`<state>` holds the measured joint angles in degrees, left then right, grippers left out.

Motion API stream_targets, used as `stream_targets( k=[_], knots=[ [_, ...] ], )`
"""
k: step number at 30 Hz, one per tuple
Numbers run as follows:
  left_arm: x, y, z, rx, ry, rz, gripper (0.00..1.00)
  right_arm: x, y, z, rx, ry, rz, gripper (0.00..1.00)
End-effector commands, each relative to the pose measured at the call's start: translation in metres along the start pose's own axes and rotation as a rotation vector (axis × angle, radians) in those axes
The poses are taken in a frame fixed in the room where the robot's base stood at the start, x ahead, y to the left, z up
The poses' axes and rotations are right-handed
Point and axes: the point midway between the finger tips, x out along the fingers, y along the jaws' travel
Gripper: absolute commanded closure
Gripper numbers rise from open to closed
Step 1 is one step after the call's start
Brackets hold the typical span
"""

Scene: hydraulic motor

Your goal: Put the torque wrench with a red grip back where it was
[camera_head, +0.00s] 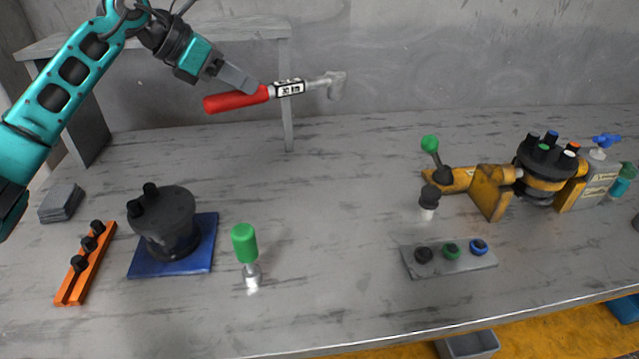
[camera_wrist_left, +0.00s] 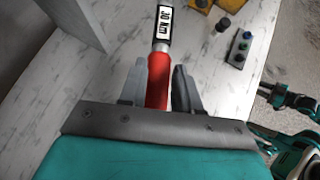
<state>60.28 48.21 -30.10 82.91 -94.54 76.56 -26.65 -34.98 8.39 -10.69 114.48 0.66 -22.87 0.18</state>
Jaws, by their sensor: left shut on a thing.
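The torque wrench (camera_head: 291,88) has a red grip, a white label band with black marks and a grey metal head. My left gripper (camera_head: 247,86) is shut on its red grip and holds it level in the air near the back of the table. In the left wrist view, the red grip (camera_wrist_left: 158,82) lies between the two grey fingers of the left gripper (camera_wrist_left: 158,85), and the label reads "30 Nm". The wrench head is cut off at the top of that view. My right gripper is not in the head view.
A small shelf (camera_head: 240,31) stands at the back left behind the wrench. A black motor part on a blue plate (camera_head: 206,258), an orange rack (camera_head: 73,287) and a green-handled tool (camera_head: 244,243) sit at front left. A yellow fixture (camera_head: 490,190) stands right. The table's middle is clear.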

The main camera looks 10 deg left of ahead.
Motion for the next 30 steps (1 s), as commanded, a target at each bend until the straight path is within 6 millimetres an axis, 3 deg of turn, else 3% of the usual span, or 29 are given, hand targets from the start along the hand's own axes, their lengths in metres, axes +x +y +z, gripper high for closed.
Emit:
stream_targets(
  k=[8, 21, 30],
  knots=[
    [0.006, 0.001, -0.008, -0.008, -0.006, 0.009, 1.0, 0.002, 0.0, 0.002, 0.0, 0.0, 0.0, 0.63],
    [0.076, -0.001, -0.092, -0.009, -0.005, 0.008, 1.0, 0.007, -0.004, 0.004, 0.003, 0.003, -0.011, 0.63],
    [0.1, 0.0, -0.119, -0.006, -0.008, 0.01, 1.0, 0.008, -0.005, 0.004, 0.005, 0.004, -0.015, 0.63]
  ],
)
